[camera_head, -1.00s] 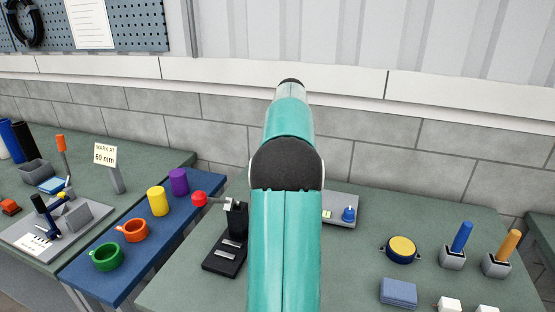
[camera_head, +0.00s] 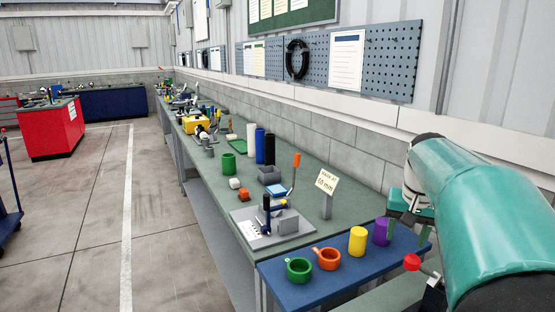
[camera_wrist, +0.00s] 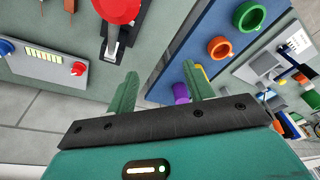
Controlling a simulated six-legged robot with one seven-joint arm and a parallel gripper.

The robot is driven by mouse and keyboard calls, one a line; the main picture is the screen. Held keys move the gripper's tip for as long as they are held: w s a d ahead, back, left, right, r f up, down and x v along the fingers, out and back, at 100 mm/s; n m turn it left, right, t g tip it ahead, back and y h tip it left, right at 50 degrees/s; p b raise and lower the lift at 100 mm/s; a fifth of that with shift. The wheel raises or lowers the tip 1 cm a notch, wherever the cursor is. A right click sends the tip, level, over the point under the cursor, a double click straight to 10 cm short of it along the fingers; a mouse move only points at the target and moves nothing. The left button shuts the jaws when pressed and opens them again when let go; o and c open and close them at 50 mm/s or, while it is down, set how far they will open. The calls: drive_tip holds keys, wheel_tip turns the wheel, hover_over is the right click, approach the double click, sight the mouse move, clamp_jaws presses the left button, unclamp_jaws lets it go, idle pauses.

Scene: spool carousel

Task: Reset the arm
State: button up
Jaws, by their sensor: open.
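My teal arm (camera_head: 490,220) reaches in from the right edge in the head view, raised over the bench end. My gripper (camera_wrist: 160,72) is open in the wrist view, its two green fingers apart with nothing between them. It points down over the benches. A red knob (camera_wrist: 118,9) on a black lever device shows beyond the left finger. A purple cylinder (camera_wrist: 181,94) shows partly behind the right finger. In the head view the gripper is small and partly hidden by the arm.
A blue bench section (camera_head: 318,288) holds a green ring cup (camera_head: 299,269), an orange ring cup (camera_head: 327,258), a yellow cylinder (camera_head: 357,240) and a purple cylinder (camera_head: 382,231). A sign (camera_head: 327,182) stands behind. A red cabinet (camera_head: 52,130) stands far left.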

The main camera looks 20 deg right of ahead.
drive_tip(key=s+a+f+n+t, duration=0.1)
drive_tip(key=s+a+n+t, duration=0.2)
drive_tip(key=a, duration=1.4)
drive_tip(key=s+a+f+n, duration=0.2)
drive_tip(key=s+a+f, duration=0.1)
drive_tip(key=a, duration=0.3)
drive_tip(key=s+a+f+n+y, duration=0.1)
drive_tip(key=s+a+f+n, duration=0.2)
drive_tip(key=s+a, duration=0.3)
drive_tip(key=shift+a+f+t, duration=0.15)
drive_tip(key=shift+f+t, duration=0.1)
drive_tip(key=shift+t, duration=0.05)
drive_tip(key=c, duration=0.3)
drive_tip(key=shift+c, duration=0.2)
